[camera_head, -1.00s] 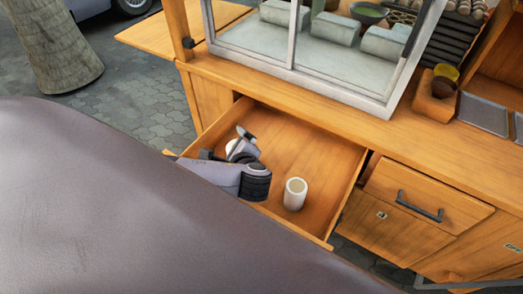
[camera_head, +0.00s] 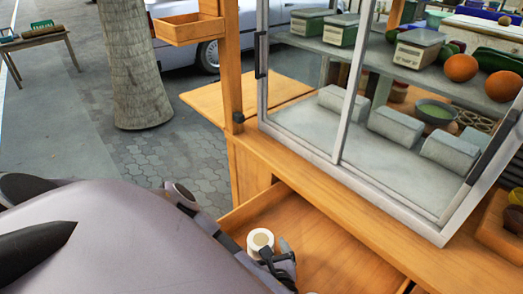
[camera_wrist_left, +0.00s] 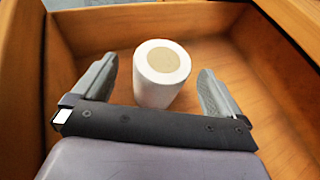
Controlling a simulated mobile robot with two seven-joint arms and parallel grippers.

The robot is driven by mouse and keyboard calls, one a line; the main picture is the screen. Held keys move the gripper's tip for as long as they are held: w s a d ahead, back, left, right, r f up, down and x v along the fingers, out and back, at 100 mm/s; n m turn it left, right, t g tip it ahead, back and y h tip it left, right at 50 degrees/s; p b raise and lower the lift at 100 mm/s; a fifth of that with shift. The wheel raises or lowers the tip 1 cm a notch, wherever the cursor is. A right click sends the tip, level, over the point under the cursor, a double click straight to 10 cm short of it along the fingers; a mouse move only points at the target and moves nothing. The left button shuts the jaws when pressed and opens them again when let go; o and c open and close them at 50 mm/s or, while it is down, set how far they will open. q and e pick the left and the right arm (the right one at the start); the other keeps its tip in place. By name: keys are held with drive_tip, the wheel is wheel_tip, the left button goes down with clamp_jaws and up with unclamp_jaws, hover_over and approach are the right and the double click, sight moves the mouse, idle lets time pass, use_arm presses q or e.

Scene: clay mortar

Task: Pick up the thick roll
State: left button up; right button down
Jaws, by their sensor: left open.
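A thick white roll (camera_head: 260,242) with a tan core stands upright in the open wooden drawer (camera_head: 335,245), near its left side. The roll (camera_wrist_left: 162,75) also shows in the left wrist view, between the two fingers of my left gripper (camera_wrist_left: 158,76). The fingers are spread, with a visible gap on each side of the roll. In the head view my left gripper (camera_head: 268,252) is at the roll, and my own body hides part of it. The roll's lower part is hidden in the head view. My right gripper is not in view.
The drawer walls stand close around the gripper. A glass display case (camera_head: 345,150) stands on the wooden counter (camera_head: 330,200) above and behind the drawer. A wooden post (camera_head: 232,80) rises left of the case. A tree trunk (camera_head: 133,60) and paving are beyond.

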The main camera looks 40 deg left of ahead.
sight(262, 243)
use_arm(q)
drive_tip(key=shift+b+x, duration=1.3)
drive_tip(key=shift+b, duration=0.2)
drive_tip(key=x, duration=0.3)
drive_tip(key=shift+w+a, duration=0.1)
drive_tip(key=shift+w, duration=0.1)
drive_tip(key=c, duration=1)
drive_tip(key=shift+c, duration=0.2)
